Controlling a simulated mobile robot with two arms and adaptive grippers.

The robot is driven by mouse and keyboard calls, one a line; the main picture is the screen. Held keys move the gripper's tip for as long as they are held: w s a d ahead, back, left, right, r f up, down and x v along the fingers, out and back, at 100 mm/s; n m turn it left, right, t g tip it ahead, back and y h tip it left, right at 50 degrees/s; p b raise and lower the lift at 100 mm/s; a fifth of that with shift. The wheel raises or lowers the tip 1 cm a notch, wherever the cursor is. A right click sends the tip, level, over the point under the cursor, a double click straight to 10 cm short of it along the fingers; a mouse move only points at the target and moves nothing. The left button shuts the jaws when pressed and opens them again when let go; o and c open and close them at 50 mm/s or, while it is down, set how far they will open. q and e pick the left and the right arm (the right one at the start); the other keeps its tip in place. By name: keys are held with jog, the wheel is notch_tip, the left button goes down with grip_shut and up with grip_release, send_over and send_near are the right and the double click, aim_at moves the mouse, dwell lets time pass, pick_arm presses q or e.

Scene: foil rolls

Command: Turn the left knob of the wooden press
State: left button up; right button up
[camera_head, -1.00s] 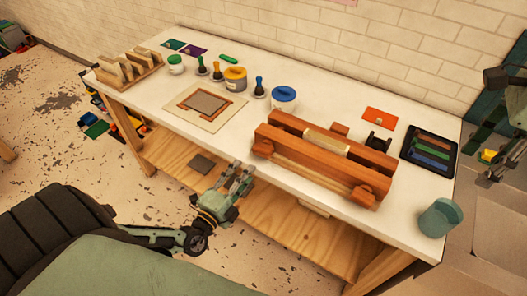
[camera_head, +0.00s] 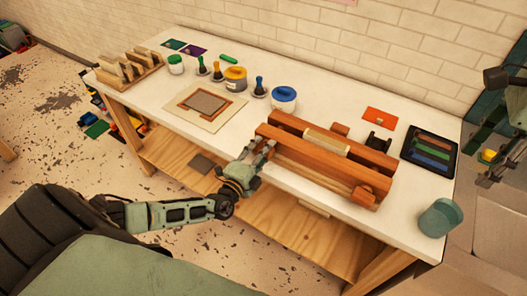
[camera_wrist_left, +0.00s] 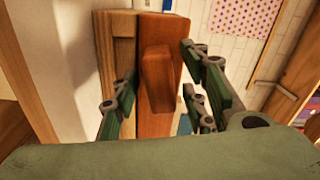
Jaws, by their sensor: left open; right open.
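The wooden press (camera_head: 322,160), with red-brown beams and a pale roller, lies along the table's front edge. My left gripper (camera_head: 262,150) is at the press's left end, its open fingers reaching toward the front beam. In the left wrist view, the left knob (camera_wrist_left: 157,80), a red-brown block on the beam, is between the spread fingers, with gaps visible on both sides. In the head view my gripper hides the left knob. The right knob (camera_head: 363,196) shows at the other end of the front beam. My right gripper (camera_head: 487,170) is at the right edge, open and empty.
The white table (camera_head: 300,195) also holds a blue-lidded jar (camera_head: 284,98), a framed print block (camera_head: 205,104), a black ink tray (camera_head: 430,150) and a teal cup (camera_head: 440,217). A wooden shelf (camera_head: 275,222) lies below the table edge.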

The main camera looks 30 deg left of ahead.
pick_arm(q)
grip_shut()
jog(key=shift+w+r+m, duration=0.1)
jog(key=shift+w+m, duration=0.05)
jog(key=shift+m, duration=1.85)
grip_release()
jog(key=shift+s, duration=0.35)
jog(key=s, duration=1.1)
jog(key=shift+s, duration=0.25)
